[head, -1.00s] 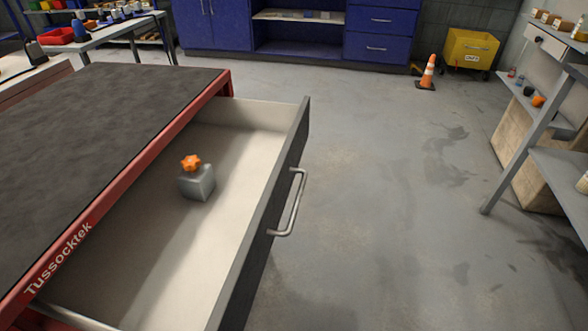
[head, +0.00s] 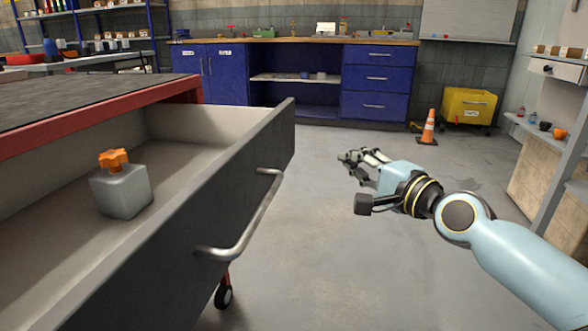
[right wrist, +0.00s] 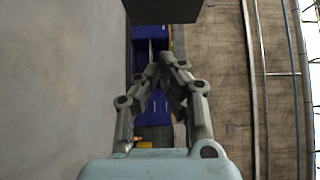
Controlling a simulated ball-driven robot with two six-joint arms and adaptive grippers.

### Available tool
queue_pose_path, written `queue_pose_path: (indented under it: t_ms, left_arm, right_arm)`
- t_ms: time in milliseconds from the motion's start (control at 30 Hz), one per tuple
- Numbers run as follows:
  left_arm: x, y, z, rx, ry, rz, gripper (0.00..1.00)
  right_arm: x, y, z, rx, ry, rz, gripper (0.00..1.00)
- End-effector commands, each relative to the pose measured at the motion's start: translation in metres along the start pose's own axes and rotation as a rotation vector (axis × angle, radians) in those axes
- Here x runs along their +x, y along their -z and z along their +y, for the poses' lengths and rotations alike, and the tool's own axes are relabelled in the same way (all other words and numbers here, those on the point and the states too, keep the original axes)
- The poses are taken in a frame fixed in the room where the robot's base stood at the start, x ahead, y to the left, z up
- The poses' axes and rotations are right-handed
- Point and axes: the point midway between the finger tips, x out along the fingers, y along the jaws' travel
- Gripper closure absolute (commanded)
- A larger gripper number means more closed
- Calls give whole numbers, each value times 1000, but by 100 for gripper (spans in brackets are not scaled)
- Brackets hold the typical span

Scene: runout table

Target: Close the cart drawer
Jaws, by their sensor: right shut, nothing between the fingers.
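The red cart (head: 100,112) with a dark top stands at the left in the head view. Its drawer (head: 190,222) is pulled out, with a dark front and a metal bar handle (head: 247,222). A grey block with an orange star knob (head: 122,188) sits inside the drawer. My right gripper (head: 347,157) is to the right of the drawer front and apart from the handle, above the floor. In the right wrist view its fingertips (right wrist: 164,62) come together with nothing between them. My left gripper is not in view.
A blue workbench (head: 300,75) stands along the back wall. An orange cone (head: 428,128) and a yellow bin (head: 469,107) are at the back right, with grey shelving (head: 560,180) at the right. The floor between cart and shelving is clear.

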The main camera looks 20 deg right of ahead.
Motion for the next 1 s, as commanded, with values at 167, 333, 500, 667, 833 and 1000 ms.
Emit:
queue_pose_path:
  t_ms: [167,333,500,667,833,1000]
  left_arm:
    - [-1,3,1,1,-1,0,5]
    - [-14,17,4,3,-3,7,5]
    - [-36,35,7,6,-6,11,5]
    - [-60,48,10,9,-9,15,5]
    - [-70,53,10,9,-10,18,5]
    - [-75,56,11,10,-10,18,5]
  right_arm:
    - [12,1,1,-2,6,1,100]
    - [42,1,2,-2,6,2,100]
    - [80,0,3,-1,4,2,100]
    - [108,-5,3,1,3,1,100]
    - [124,-21,2,-1,3,1,100]
    - [129,-27,1,-3,2,1,100]
